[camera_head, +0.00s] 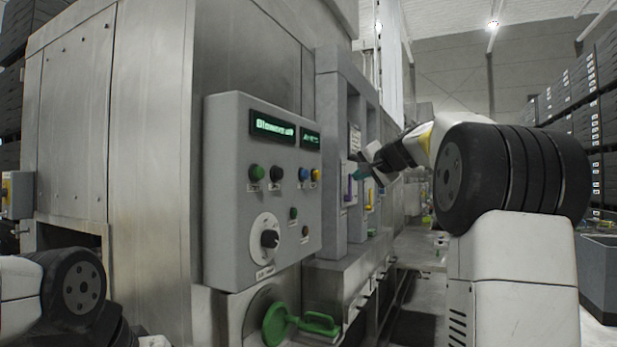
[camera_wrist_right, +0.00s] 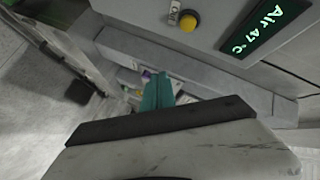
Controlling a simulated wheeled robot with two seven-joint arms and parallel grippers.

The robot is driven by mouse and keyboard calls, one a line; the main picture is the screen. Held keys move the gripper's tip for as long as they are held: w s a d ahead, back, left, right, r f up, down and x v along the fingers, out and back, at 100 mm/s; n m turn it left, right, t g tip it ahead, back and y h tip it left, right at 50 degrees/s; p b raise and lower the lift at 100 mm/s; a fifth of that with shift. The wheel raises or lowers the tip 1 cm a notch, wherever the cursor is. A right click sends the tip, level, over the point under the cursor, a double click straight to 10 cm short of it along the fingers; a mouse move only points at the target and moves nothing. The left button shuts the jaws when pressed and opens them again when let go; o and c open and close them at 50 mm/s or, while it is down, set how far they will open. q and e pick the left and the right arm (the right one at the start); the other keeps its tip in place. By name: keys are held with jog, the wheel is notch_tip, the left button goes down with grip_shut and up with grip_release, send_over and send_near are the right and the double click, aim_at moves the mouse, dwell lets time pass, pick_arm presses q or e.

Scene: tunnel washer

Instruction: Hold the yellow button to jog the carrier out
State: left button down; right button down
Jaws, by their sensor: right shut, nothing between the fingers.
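The yellow button (camera_head: 316,175) is the rightmost in the upper row of buttons on the grey control panel (camera_head: 228,215). In the right wrist view the yellow button (camera_wrist_right: 188,21) shows near the top, beside a small label. My right gripper (camera_head: 362,171) is to the right of the panel, apart from the button, with its teal fingertips pointing left. In the right wrist view its teal fingers (camera_wrist_right: 157,92) are together and hold nothing. My left gripper is out of view; only part of the left arm shows at the lower left. I cannot make out the carrier.
A blue button (camera_head: 302,174) sits close left of the yellow one. Steel machine walls stand left and behind; an aisle runs right, with stacked dark crates (camera_head: 582,95).

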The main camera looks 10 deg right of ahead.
aim_at(317, 175)
jog(key=shift+w+a+r, duration=0.1)
jog(key=shift+w, duration=0.05)
jog(key=w+a, duration=0.4)
jog(key=a, duration=0.3)
jog(key=shift+w, duration=0.4)
jog(key=shift+a, duration=0.1)
dwell(2.0)
jog(key=shift+w+a, duration=0.25)
jog(key=shift+a, duration=0.05)
